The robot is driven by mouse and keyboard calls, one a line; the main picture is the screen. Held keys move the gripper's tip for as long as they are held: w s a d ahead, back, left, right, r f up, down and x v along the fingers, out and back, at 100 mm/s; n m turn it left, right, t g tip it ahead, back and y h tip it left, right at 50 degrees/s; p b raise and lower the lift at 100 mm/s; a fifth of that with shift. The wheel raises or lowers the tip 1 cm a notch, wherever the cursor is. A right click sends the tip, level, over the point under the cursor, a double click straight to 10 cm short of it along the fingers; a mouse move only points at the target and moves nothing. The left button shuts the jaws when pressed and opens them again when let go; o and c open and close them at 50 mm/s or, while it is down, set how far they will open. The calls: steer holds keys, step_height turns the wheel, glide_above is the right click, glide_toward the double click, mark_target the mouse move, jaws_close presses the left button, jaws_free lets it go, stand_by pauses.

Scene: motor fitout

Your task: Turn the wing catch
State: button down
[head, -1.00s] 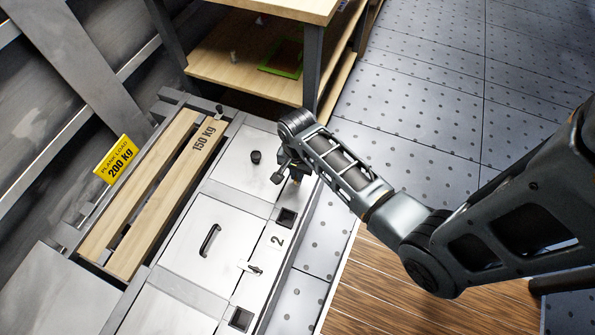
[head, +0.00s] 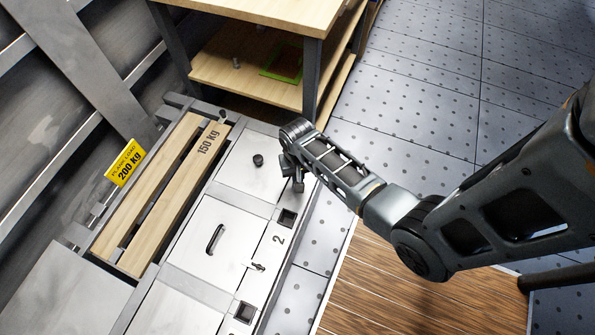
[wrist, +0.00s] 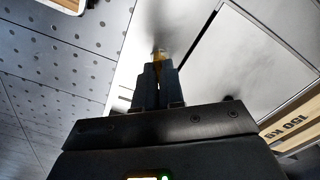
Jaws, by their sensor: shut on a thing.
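My gripper (head: 297,184) is at the far end of the white locker top, by its right edge, beyond the number 2 label. In the wrist view its two dark fingers (wrist: 158,72) are close together on a small brass-coloured piece, which I take to be the wing catch (wrist: 159,55). Only its tip shows past the fingers, so its angle cannot be told. In the head view my wrist and fingers hide it. A similar small catch (head: 258,267) sits nearer, beside the lid with the black handle (head: 215,239).
A black knob (head: 258,160) stands on the far lid, left of my gripper. Square recesses (head: 287,217) line the right edge. Wooden planks (head: 165,190) lie to the left. A wooden shelf bench (head: 245,75) stands behind.

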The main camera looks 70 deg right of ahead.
steer(key=n+p, duration=0.2)
steer(key=n, duration=0.3)
steer(key=shift+n, duration=0.3)
steer(key=n+p, duration=0.1)
steer(key=n, duration=0.3)
steer(key=shift+n, duration=0.7)
steer(key=c, duration=1.2)
jaws_free()
steer(key=shift+c, duration=0.2)
steer(key=shift+r, duration=0.1)
step_height(320, 180, up, 8)
steer(key=shift+f+p, duration=0.2)
steer(key=shift+p, duration=0.65)
